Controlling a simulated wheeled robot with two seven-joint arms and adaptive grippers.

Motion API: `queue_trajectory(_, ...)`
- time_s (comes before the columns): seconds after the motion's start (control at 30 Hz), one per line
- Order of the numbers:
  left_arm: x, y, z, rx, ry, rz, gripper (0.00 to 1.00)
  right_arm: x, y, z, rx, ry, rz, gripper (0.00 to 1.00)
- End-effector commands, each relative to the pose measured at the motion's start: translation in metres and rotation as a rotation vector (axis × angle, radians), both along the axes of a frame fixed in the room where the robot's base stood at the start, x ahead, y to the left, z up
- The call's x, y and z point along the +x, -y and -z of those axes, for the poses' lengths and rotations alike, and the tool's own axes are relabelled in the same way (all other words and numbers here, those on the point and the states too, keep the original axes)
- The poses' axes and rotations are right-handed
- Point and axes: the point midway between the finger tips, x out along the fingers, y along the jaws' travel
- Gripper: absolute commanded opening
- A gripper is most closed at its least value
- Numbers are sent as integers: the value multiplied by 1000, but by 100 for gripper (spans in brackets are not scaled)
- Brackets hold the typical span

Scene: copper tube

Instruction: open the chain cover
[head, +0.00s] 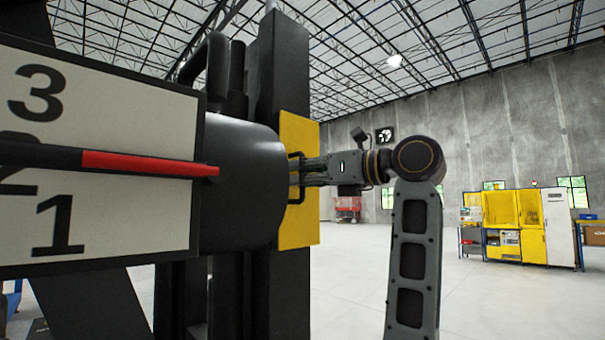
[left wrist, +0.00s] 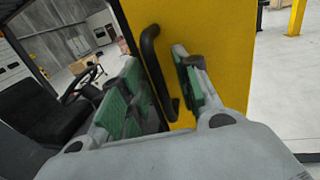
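The chain cover appears to be the yellow panel (head: 297,130) on the dark machine, with a black bar handle (head: 296,200) on its face. In the left wrist view the panel (left wrist: 215,45) fills the upper middle, and the curved handle (left wrist: 148,50) runs down its left part. My left gripper (head: 303,172) reaches the handle from the right. In the wrist view its green-padded fingers (left wrist: 158,85) are apart, with the handle between them. Gaps show beside the handle; contact cannot be told. The panel lies flat against its post in the head view. My right gripper is not in view.
A black cylinder (head: 245,180) and a white number board (head: 95,225) with a red pointer (head: 150,163) fill the left. A black seat (left wrist: 40,118) and steering wheel (left wrist: 80,83) show in the wrist view. A yellow cabinet (head: 502,243) stands far right. Open floor lies right.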

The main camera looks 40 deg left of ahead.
Motion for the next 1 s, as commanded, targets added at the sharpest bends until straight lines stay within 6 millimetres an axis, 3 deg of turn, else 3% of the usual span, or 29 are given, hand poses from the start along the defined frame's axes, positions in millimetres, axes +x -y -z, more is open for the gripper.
queue_trajectory(0.27,0,-1,0,0,0,0,32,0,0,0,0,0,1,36)
queue_trajectory(0.53,0,-1,0,0,0,0,0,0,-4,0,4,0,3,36)
queue_trajectory(1.0,0,-1,0,0,-1,-7,0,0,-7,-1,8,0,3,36)
